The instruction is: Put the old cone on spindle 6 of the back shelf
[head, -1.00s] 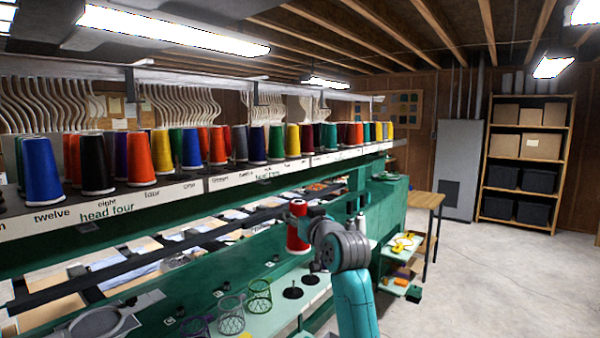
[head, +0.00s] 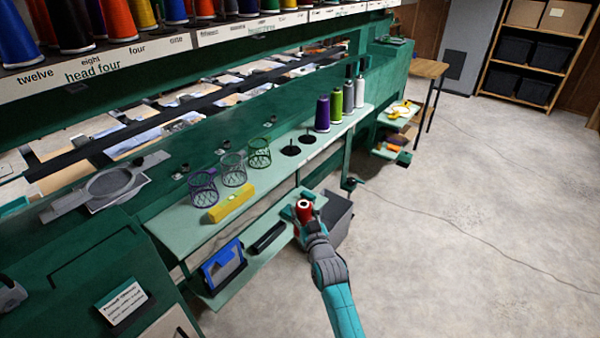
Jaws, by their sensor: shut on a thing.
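My gripper (head: 303,218) is shut on a red cone (head: 304,206), held in front of the pale green shelf in the head view. The cone shows mostly its top, and my gripper hides part of it. The shelf (head: 190,228) has two bare black spindles, one nearer (head: 290,151) and one farther (head: 307,139). Beyond them stand a purple cone (head: 322,114), a green cone (head: 348,97), a grey cone (head: 359,91) and a white cone. I cannot read any spindle numbers there.
Wire baskets (head: 233,170) and a yellow block (head: 231,203) sit on the shelf's near part. A lower shelf holds a blue-framed item (head: 223,264) and a black bar (head: 268,237). A dark bin (head: 338,218) stands behind my gripper. The floor on the right is clear.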

